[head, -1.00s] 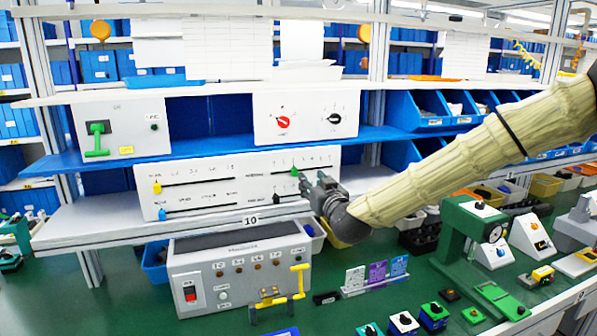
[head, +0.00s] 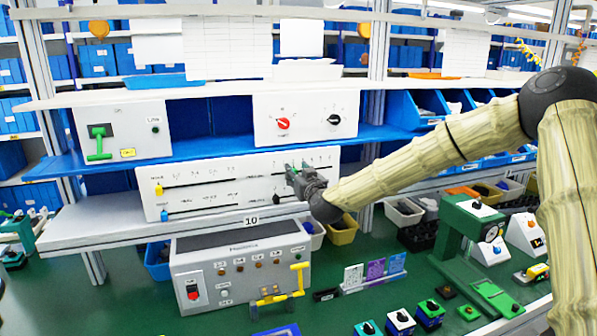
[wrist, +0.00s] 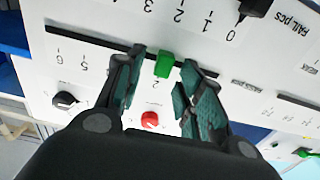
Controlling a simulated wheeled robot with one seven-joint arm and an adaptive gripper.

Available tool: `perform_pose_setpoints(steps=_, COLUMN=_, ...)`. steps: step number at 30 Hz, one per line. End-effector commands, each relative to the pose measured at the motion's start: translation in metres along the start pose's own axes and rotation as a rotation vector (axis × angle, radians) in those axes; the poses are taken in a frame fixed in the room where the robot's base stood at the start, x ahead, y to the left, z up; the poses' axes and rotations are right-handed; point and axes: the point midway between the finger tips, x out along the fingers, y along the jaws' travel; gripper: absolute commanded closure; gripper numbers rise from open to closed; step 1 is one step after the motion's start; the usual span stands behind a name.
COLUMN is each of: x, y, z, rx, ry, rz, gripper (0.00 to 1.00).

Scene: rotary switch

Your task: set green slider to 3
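The green slider (wrist: 164,64) is a small green knob on the upper right slot of the white slider panel (head: 246,194). In the wrist view, which shows the panel upside down, a numeral that looks like 2 lies beside the knob, with 5 and 6 further left. The numerals in between are hidden behind a finger. My gripper (wrist: 160,85) is open, with one finger on each side of the green slider and gaps between knob and fingers. In the head view my gripper (head: 298,174) is at the panel and largely hides the knob.
A black slider (wrist: 256,5) sits on the neighbouring slot. Yellow (head: 159,190) and blue (head: 164,215) sliders are on the panel's left half. A red knob (head: 283,124) and a black knob (head: 334,119) are on the panel above. A grey box (head: 240,268) stands below.

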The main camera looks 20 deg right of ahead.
Motion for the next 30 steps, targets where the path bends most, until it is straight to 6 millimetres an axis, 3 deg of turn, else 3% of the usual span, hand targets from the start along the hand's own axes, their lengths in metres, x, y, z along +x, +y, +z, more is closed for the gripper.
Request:
perform_pose_setpoints(steps=9, x=0.002, y=0.0, z=0.0, rx=0.0, ry=0.0, rz=0.0, gripper=0.62)
perform_pose_setpoints(steps=16, x=0.001, y=0.0, z=0.0, rx=0.0, ry=0.0, rz=0.0, gripper=1.0)
perform_pose_setpoints(steps=23, x=0.001, y=0.001, z=0.0, rx=0.0, ry=0.0, rz=0.0, gripper=1.0)
perform_pose_setpoints(steps=30, x=0.002, y=0.024, z=0.001, rx=0.0, ry=0.002, rz=0.001, gripper=1.0)
